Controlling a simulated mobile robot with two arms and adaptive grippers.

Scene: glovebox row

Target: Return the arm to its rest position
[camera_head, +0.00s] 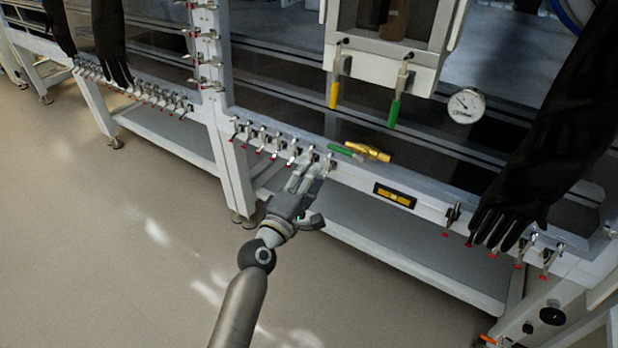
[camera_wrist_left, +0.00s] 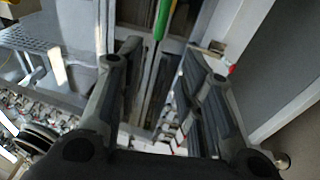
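My left gripper (camera_head: 314,170) is at the front edge of the glovebox frame in the head view, beside the row of red-tipped toggle clamps (camera_head: 274,142). My arm reaches up to it from the bottom of the picture. In the left wrist view the two fingers of this gripper (camera_wrist_left: 160,52) stand apart with nothing held between them. A green bar-like part (camera_wrist_left: 162,18) shows beyond the gap between them. My right gripper is in neither view.
A brass valve (camera_head: 368,152) with a green handle (camera_head: 346,151) is just right of the gripper. A gauge (camera_head: 466,106) is on the front panel. A lower shelf (camera_head: 400,245) runs under the frame. The floor at left is clear.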

